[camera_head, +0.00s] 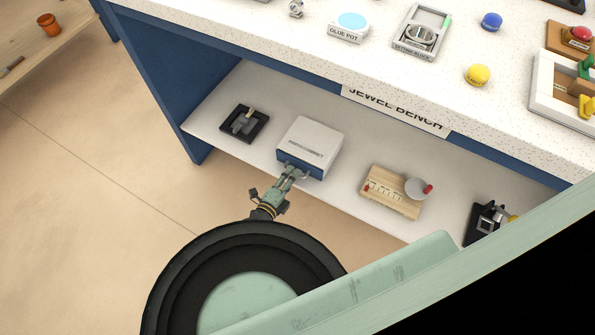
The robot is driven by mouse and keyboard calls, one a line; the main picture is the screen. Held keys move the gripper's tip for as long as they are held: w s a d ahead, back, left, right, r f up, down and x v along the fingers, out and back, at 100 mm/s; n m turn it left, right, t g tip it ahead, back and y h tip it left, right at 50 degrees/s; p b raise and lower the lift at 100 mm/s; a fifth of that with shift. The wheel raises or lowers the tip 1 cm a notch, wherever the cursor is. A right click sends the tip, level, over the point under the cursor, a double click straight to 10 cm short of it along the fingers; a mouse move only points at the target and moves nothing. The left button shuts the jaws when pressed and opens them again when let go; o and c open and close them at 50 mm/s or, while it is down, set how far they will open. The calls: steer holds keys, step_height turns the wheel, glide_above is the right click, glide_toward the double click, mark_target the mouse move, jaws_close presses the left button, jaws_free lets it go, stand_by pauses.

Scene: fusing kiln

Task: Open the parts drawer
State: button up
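A small white cabinet (313,138) with a blue drawer front (316,172) sits on the white shelf under the bench. A small dark label is on its top, too small to read surely. The drawer front looks flush with the cabinet body. My gripper (293,169) is right at the blue front, at its left and middle part, reaching in from below in the picture. It covers part of the front, and any handle is hidden behind it. I cannot tell whether the fingers touch the front or how far apart they are.
On the shelf (345,196), a black tray (235,125) stands left of the cabinet and a wooden board (378,190) right of it. A black item (483,222) is farther right. The benchtop (250,18) overhangs behind, with a blue side panel (165,90). The floor in front is clear.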

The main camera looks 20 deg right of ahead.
steer(key=shift+w+d+f, duration=0.1)
steer(key=shift+w+d, duration=0.25)
steer(key=shift+d, duration=0.05)
steer(key=shift+c, duration=0.5)
jaws_close()
stand_by(0.4)
